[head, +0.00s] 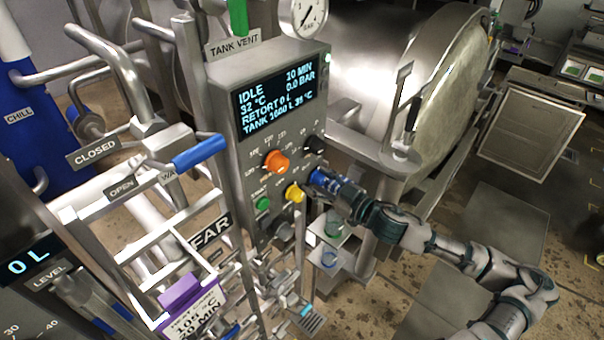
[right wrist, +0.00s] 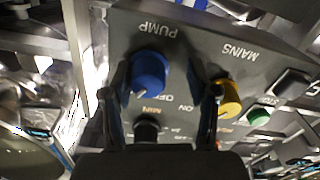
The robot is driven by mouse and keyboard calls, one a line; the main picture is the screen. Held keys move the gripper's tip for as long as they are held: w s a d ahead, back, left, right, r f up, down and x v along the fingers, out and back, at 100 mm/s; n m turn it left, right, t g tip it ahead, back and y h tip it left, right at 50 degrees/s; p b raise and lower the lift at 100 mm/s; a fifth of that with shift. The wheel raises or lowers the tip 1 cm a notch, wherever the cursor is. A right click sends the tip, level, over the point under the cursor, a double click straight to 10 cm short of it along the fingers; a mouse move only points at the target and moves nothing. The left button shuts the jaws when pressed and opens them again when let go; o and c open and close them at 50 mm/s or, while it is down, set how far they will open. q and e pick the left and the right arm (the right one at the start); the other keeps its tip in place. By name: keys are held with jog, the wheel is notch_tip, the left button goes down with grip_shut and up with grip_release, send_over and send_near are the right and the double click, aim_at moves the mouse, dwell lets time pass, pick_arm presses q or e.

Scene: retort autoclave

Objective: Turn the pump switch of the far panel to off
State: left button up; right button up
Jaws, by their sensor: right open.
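The far panel (head: 228,150), a grey box with a lit screen and a FAR sign (head: 210,232) below it, stands at the centre of the head view. The blue pump switch (right wrist: 148,70) sits under the word PUMP in the right wrist view. My right gripper (right wrist: 162,80) is open, with one finger on each side of the blue knob; I cannot tell whether they touch it. My left gripper is not seen.
A yellow mains knob (right wrist: 230,98) and a green button (right wrist: 258,116) lie right of the pump switch in the wrist view. An orange knob (head: 276,162) is on the same panel. Pipes and a blue valve handle (head: 200,152) crowd the left. Floor is open at right.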

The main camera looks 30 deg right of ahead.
jog(key=shift+w+d+f, duration=0.1)
jog(key=shift+w, duration=0.2)
jog(key=shift+w+d, duration=0.1)
jog(key=shift+d, duration=0.55)
jog(key=shift+s+d, duration=0.3)
jog(key=shift+d, duration=0.15)
jog(key=shift+c, duration=0.7)
jog(key=shift+a, duration=0.1)
jog(key=c, duration=0.4)
jog(key=shift+s+a, duration=0.1)
jog(key=shift+a, duration=0.1)
jog(key=c, duration=0.4)
jog(key=shift+s+a, duration=0.1)
jog(key=shift+a, duration=0.15)
grip_shut()
jog(key=shift+a+r, duration=0.1)
jog(key=shift+r, duration=0.1)
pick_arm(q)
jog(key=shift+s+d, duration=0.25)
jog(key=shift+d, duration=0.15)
pick_arm(e)
jog(key=shift+w+f, duration=0.1)
jog(key=shift+w, duration=0.1)
